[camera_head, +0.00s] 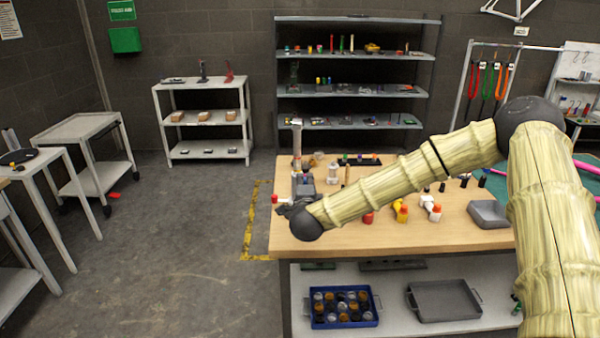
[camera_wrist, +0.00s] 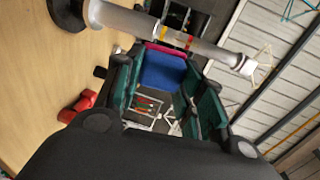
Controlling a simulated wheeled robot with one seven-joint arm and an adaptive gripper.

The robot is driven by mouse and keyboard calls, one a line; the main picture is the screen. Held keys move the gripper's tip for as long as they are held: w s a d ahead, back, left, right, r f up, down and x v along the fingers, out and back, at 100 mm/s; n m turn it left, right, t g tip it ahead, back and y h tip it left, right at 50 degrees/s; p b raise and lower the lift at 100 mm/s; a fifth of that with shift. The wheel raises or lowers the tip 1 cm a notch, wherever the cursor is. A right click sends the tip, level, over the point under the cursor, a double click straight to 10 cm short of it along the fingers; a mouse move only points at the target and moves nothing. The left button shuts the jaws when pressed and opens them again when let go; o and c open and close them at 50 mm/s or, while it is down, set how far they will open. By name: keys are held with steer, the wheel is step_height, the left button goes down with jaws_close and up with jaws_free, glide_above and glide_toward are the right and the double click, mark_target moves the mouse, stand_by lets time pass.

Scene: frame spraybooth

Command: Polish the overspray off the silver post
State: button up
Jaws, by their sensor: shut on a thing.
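The silver post (camera_head: 297,140) stands upright at the left back of the wooden workbench. In the wrist view the post (camera_wrist: 135,22) slants across the top, with a dark round base (camera_wrist: 66,14) at its left end. My gripper (camera_wrist: 164,62) is shut on a blue pad (camera_wrist: 160,76) with a magenta edge. The pad faces the post's middle at close range; I cannot tell whether they touch. Small yellow and red marks show at the post's middle; I cannot tell whether they lie on it. In the head view my wrist hides part of the bench near the post.
The workbench (camera_head: 390,240) holds several bottles, red and yellow items and a grey tray (camera_head: 488,213) at right. A red piece (camera_head: 275,198) lies at its left edge, near my wrist. A blue crate (camera_head: 341,321) of jars sits below.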

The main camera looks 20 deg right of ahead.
steer(key=shift+t, duration=0.9)
steer(key=r, duration=0.1)
steer(key=w+r, duration=0.1)
steer(key=r, duration=0.1)
steer(key=a+r, duration=0.1)
steer(key=shift+w+r, duration=0.3)
steer(key=shift+p+x, duration=0.3)
steer(key=shift+x, duration=2.7)
steer(key=shift+b+x, duration=0.4)
steer(key=shift+x, duration=0.55)
steer(key=shift+d, duration=0.15)
steer(key=shift+s+f+b, duration=0.1)
steer(key=shift+f+b, duration=1.6)
steer(key=shift+f, duration=0.15)
steer(key=shift+f, duration=0.1)
